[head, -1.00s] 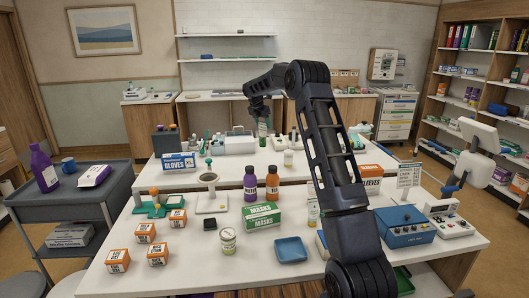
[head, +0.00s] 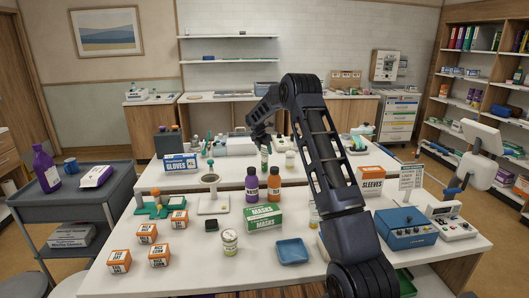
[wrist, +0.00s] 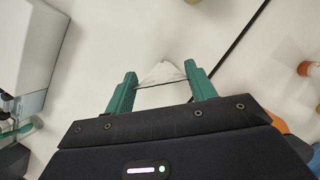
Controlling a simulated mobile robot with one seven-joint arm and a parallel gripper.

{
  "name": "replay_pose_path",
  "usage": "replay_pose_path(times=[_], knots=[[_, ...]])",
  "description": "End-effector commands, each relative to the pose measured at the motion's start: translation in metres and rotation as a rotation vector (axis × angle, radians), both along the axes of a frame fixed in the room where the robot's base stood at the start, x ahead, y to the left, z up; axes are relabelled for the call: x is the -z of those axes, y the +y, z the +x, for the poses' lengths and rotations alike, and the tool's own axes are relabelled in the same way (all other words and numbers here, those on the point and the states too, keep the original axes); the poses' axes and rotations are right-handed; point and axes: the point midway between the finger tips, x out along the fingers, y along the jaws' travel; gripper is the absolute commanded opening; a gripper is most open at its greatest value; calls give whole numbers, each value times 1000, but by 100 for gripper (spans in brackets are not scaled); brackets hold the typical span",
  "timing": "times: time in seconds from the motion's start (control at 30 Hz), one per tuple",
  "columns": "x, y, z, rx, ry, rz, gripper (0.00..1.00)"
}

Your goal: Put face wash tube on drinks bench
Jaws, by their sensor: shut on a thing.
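My gripper (wrist: 160,88) shows two green fingers in the wrist view, closed on a pale, wedge-shaped end of the face wash tube (wrist: 160,72). In the head view the tube (head: 265,160), whitish and green, hangs upright below my gripper (head: 264,146), over the white middle bench (head: 330,172). I cannot tell whether its lower end touches the surface. No label shows which surface is the drinks bench. My forearm partly blocks the view to the right of the tube.
Near the tube stand a small white jar (head: 290,159) and, in front, purple (head: 251,184) and orange bottles (head: 273,182). A gloves box (head: 180,163) stands to the left. The front bench holds a masks box (head: 263,218) and blue tray (head: 292,251).

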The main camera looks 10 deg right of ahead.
Motion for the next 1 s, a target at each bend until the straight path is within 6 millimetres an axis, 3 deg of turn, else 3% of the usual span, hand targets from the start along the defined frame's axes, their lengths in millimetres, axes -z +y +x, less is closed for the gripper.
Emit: replay_pose_path(times=[0.1,0.47,0.5,0.6,1.0], knots=[[10,0,0,-1,0,0,20],[13,0,0,-1,0,0,20],[13,0,0,-1,0,0,59],[13,0,0,-1,0,0,77],[6,2,-1,-1,-3,1,77]])
